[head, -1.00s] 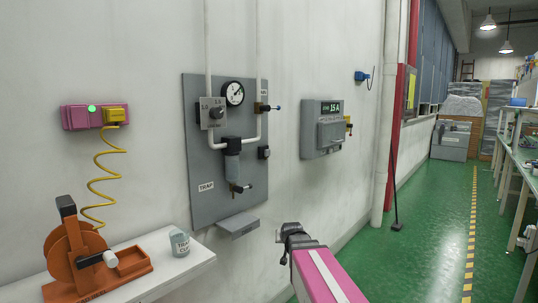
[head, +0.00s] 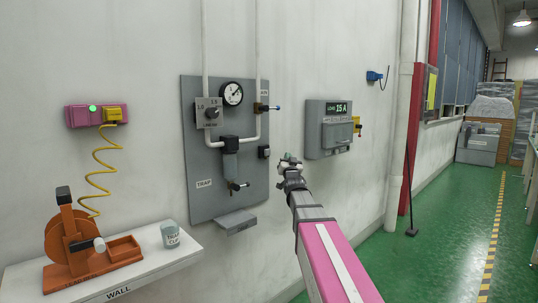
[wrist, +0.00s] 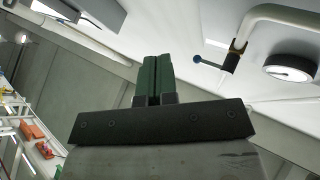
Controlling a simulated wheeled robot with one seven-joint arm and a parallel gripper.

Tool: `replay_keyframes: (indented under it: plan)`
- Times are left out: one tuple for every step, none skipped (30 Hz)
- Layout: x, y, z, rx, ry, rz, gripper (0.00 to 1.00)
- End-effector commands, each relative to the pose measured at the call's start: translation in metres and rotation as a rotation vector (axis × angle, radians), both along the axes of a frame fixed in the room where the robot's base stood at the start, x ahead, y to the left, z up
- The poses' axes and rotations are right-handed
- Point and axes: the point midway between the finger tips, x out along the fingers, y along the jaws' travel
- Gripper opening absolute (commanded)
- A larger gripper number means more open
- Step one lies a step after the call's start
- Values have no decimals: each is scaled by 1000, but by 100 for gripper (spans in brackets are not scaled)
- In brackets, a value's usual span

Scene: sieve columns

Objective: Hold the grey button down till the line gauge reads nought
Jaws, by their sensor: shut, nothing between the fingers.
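The round dial gauge (head: 232,94) is high on the grey wall panel (head: 206,166); its needle leans to the upper right and its figures are too small to read. A small dark grey square (head: 264,152) at the panel's right edge looks like the button. My gripper (head: 288,157) is shut and empty, and shows just right of that square; I cannot tell how far apart they are in depth. In the wrist view, the shut green fingers (wrist: 157,78) point up with nothing between them, and the gauge (wrist: 290,68) is at the right. The button is not clear there.
A blue-tipped lever (head: 273,107) sticks out of the pipe above the square. A tap valve (head: 237,185) hangs below the filter. A grey box (head: 329,130) reading 15 A is to the right. A shelf (head: 150,267) bears an orange reel (head: 75,240) and a cup (head: 170,235).

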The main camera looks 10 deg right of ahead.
Motion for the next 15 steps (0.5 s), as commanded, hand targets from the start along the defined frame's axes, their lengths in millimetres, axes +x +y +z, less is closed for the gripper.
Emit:
replay_keyframes:
  plan:
    - [0,0,4,0,-11,1,0]
    - [0,0,5,1,-16,1,0]
    - [0,0,6,1,-20,1,0]
    - [-1,0,6,1,-21,1,0]
    - [-1,0,6,1,-21,1,0]
    - [-1,0,6,1,-21,1,0]
    - [-1,0,6,1,-20,1,0]
    - [-1,0,6,1,-20,1,0]
    - [-1,0,6,1,-19,2,0]
    - [-1,0,6,1,-18,1,0]
    - [0,0,5,1,-18,1,0]
    - [0,0,5,1,-18,1,0]
    - [0,0,5,1,-18,1,0]
    - [1,1,5,1,-18,1,0]
    - [3,2,5,1,-18,1,0]
